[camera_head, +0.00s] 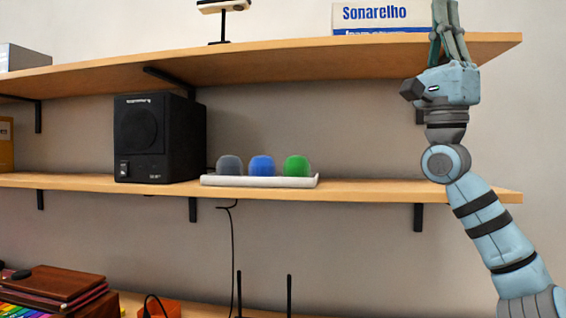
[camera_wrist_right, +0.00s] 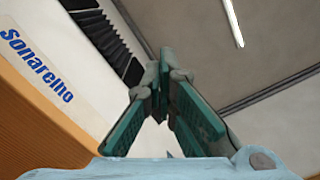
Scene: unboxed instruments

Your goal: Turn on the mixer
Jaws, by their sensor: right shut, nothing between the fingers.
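I cannot make out a mixer in either view. My right gripper (camera_head: 445,10) is raised at the upper right of the head view, by the right part of the top shelf. Its fingertips reach the top edge of that picture. In the right wrist view the green-padded fingers (camera_wrist_right: 162,70) are shut with nothing between them. The white box marked Sonarelho (camera_head: 382,17) is just left of the gripper in the head view and also shows at the left of the wrist view (camera_wrist_right: 40,65). My left gripper is not in view.
The top shelf (camera_head: 290,65) and middle shelf (camera_head: 400,190) are wooden. A black speaker (camera_head: 155,138) and a white tray (camera_head: 260,182) with grey, blue and green round-topped things stand on the middle shelf. Its right part is clear. A dark red case (camera_head: 60,283) lies at lower left.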

